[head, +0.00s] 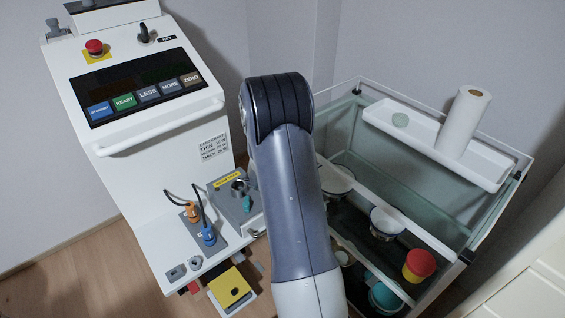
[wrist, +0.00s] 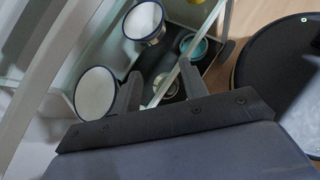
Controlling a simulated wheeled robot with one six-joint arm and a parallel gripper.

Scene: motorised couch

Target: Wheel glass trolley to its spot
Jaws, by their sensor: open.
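The glass trolley (head: 400,192) stands at the right in the head view, with a pale frame, greenish glass panels and a white top tray (head: 425,140). White bowls with dark rims, a red-and-yellow pot (head: 418,266) and a teal bowl (head: 384,297) are on its lower levels. My arm crosses in front of its left side and hides my gripper in the head view. In the wrist view my gripper (wrist: 160,68) is open, its two dark fingers apart. A thin pale trolley bar (wrist: 207,38) runs diagonally between the fingers; I cannot tell whether they touch it.
A white control console (head: 150,165) with lit buttons and a red stop knob (head: 94,47) stands left of the trolley. Cables, plugs and a yellow pad (head: 230,288) are at its foot. White furniture (head: 530,275) is close on the right. Wooden floor (head: 70,265) is clear at lower left.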

